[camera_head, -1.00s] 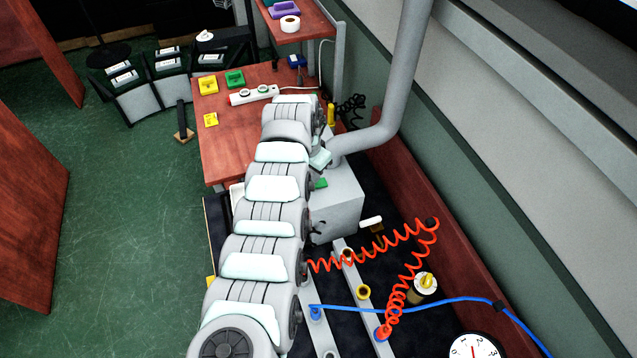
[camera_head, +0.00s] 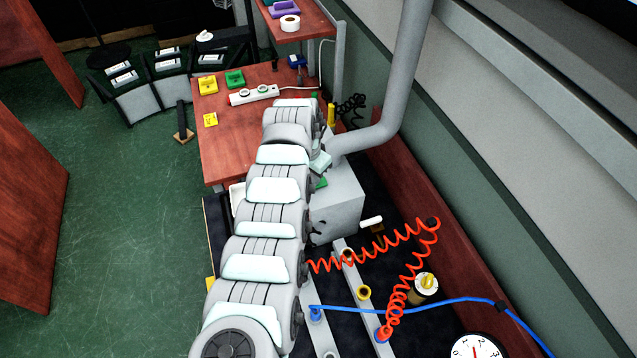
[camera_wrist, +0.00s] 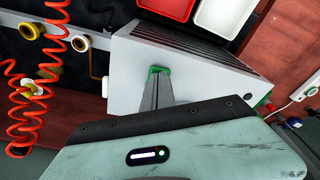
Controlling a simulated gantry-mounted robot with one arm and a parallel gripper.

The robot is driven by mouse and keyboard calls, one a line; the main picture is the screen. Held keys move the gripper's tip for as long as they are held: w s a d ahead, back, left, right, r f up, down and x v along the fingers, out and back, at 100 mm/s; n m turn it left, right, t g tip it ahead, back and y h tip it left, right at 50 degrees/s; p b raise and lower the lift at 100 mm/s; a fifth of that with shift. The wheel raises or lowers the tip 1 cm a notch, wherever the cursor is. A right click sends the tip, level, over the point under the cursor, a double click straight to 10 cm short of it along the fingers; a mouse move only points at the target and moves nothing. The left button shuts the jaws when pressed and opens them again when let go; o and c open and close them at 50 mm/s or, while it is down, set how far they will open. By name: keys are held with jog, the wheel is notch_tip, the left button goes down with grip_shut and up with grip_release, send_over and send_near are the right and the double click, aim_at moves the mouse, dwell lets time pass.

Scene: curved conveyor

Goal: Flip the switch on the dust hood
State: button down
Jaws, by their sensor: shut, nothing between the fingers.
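The dust hood is a light grey box (camera_head: 340,205) with a thick grey pipe (camera_head: 400,90) rising behind it. In the wrist view the hood (camera_wrist: 125,72) fills the middle, with dark slats along one edge. A green switch surround (camera_wrist: 158,69) shows on its face, and a green piece (camera_head: 321,183) shows on the box in the head view. My gripper (camera_wrist: 156,80) is shut and empty, its fingertips at the green surround, covering most of it. Whether they touch the switch, and how the switch is set, I cannot tell. My arm hides the fingers in the head view.
A red coiled hose (camera_head: 375,252) and a blue hose (camera_head: 420,303) lie near the hood's front. A wooden table (camera_head: 235,135) with a power strip (camera_head: 254,94) stands behind. Red (camera_wrist: 165,8) and white (camera_wrist: 224,17) trays sit beyond the hood in the wrist view.

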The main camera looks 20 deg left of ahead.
notch_tip(320, 180, up, 7)
jog(key=p, duration=0.3)
dwell(0.6)
dwell(0.4)
